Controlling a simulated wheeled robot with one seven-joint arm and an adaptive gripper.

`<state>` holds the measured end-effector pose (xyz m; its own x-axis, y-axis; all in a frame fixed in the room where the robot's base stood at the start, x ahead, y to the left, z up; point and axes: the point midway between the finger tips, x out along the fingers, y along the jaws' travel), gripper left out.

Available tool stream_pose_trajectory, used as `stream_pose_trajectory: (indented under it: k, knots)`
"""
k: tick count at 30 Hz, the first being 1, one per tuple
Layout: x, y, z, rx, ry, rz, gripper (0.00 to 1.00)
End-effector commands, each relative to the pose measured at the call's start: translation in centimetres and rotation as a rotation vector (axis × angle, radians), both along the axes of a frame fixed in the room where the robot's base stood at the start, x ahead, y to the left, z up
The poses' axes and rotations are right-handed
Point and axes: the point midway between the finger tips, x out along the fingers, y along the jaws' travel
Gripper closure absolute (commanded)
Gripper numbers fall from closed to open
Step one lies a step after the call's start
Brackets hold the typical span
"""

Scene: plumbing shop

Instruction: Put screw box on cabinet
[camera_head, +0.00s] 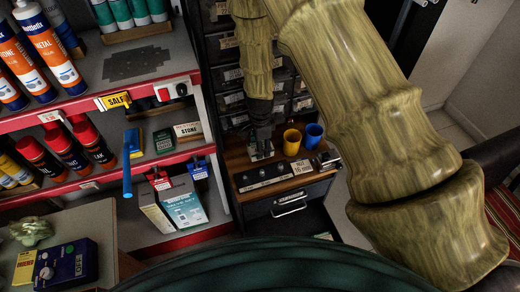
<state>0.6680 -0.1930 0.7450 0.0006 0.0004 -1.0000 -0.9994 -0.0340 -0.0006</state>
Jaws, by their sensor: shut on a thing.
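My gripper (261,142) points down over the wooden top of the dark cabinet (240,164), near its back left. It is shut on a small box with pale and dark green patches, which I take as the screw box (262,155). The fingers hide much of the box. It is upright and close above or touching the cabinet top; I cannot tell which. The cabinet has a drawer with a metal handle below the top.
A yellow cup (291,142) and a blue cup (313,137) stand right of my gripper. A dark strip (266,181) and a white label card (301,167) line the front edge. Red-edged shelves (150,176) with bottles and boxes stand left. Small-parts drawers (232,74) rise behind.

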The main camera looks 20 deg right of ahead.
Motion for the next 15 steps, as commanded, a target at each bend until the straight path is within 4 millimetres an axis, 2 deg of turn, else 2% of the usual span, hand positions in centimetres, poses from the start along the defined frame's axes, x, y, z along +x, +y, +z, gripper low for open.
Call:
stream_pose_trajectory:
  k: [7, 15]
  knots:
    - [0.3, -0.1, -0.7, 0.0, 0.002, 0.0, 0.89]
    - [0.3, -0.1, -3.1, 0.0, 0.001, 0.001, 0.89]
